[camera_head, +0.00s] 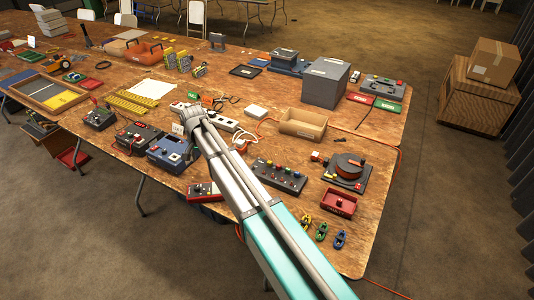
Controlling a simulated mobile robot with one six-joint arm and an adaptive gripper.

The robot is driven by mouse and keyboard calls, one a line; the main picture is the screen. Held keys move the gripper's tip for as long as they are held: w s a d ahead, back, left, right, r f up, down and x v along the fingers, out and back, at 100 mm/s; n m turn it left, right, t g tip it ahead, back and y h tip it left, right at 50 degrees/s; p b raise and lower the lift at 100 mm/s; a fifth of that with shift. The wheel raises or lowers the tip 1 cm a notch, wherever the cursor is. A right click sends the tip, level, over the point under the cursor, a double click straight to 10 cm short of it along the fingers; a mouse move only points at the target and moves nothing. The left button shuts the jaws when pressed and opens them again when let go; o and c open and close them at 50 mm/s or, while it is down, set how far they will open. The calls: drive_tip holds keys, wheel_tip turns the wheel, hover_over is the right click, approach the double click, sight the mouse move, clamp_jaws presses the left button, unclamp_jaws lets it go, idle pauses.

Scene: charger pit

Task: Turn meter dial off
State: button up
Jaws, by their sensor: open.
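Several small boxes with knobs stand along the near edge of the table (385,150). No label reading as a meter can be made out, so I cannot tell which one carries the meter dial. A blue-grey box (163,156) with a pale square panel stands just below and left of my gripper. A dark box with red parts (138,136) and another dark box (99,118) stand farther left. My gripper (187,122) is at the end of my arm, over the table beside the blue-grey box. It is small here; it is open, and no held object shows.
A white power strip (219,123) lies near my gripper. Cables and a cardboard tray (303,125) are farther right.

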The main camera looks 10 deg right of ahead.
drive_tip(key=w+d+f+n+b, duration=0.2)
drive_tip(key=d+n, duration=0.4)
drive_tip(key=d, duration=0.6)
drive_tip(key=w+d+f+n+b, duration=0.3)
drive_tip(key=w+d+n, duration=0.1)
drive_tip(key=d, duration=0.9)
drive_tip(key=shift+w+d+f+n+t+y, duration=0.15)
drive_tip(key=shift+n+t+y, duration=0.2)
drive_tip(key=shift+n, duration=0.55)
drive_tip(key=s+d+r+m+p, duration=0.1)
drive_tip(key=s+d+m, duration=0.1)
drive_tip(key=s, duration=0.7)
drive_tip(key=s+d+r+m+p, duration=0.1)
drive_tip(key=s+d+m, duration=0.1)
drive_tip(key=s, duration=0.8)
drive_tip(key=s+d+r+m+p, duration=0.1)
drive_tip(key=s+m, duration=0.3)
drive_tip(key=s, duration=0.6)
drive_tip(key=shift+d+r+h, duration=0.3)
drive_tip(key=shift+d+h, duration=0.15)
drive_tip(key=shift+d, duration=0.35)
